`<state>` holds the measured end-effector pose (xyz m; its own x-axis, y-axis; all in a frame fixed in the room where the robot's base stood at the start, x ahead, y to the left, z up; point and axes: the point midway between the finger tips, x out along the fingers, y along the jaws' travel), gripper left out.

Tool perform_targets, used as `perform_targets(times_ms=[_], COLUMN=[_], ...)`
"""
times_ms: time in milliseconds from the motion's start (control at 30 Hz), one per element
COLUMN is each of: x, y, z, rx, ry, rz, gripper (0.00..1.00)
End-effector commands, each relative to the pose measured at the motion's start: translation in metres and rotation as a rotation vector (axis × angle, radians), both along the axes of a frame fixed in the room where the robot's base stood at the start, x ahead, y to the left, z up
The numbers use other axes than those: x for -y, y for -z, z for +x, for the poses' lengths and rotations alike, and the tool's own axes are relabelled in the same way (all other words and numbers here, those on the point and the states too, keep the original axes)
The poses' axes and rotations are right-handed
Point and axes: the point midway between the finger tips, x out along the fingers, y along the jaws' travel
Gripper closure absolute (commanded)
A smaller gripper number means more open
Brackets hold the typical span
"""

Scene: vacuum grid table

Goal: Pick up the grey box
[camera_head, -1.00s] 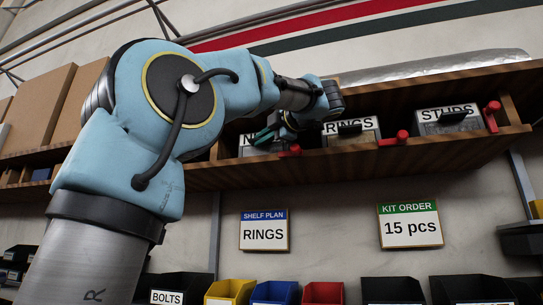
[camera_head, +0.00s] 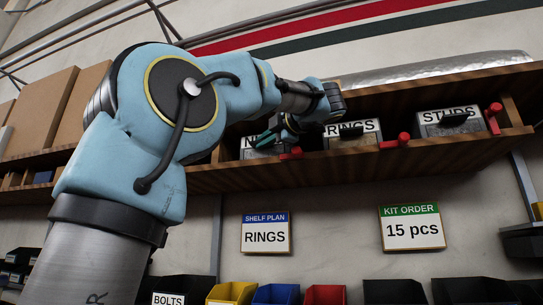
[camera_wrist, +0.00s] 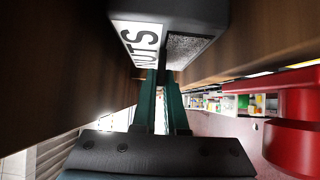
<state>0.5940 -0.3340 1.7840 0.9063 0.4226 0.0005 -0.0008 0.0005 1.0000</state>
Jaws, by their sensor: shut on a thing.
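A grey box labelled NUTS (camera_head: 263,151) stands at the left of the row on the wooden shelf, partly hidden by my gripper. In the wrist view the NUTS box (camera_wrist: 189,48) fills the top middle, with its white label turned sideways. A grey box labelled RINGS (camera_head: 352,139) and one labelled STUDS (camera_head: 450,124) stand farther right, each with a black handle.
Red clamps or stops (camera_head: 394,141) stick out along the front edge of the shelf (camera_head: 430,158); a red part (camera_wrist: 296,118) is close at the right in the wrist view. A SHELF PLAN sign (camera_head: 265,233) reads RINGS. Coloured bins (camera_head: 276,294) stand below.

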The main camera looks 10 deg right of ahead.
Motion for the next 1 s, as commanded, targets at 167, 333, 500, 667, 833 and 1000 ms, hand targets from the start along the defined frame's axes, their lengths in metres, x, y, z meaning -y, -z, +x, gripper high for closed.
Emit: perform_targets(times_ms=[167,333,500,667,833,1000], x=[0.000,-0.002,-0.004,-0.008,-0.011,-0.014], y=[-0.001,-0.002,-0.005,-0.009,-0.013,-0.016], z=[0.000,-0.001,-0.002,-0.003,-0.004,-0.005], rx=[0.001,0.001,0.002,0.002,0.002,0.003], ry=[0.000,0.000,0.000,0.000,0.000,-0.001], rz=[0.000,0.000,-0.001,-0.001,-0.002,-0.001], gripper=[1.00,1.00,1.00,1.00,1.00,1.00])
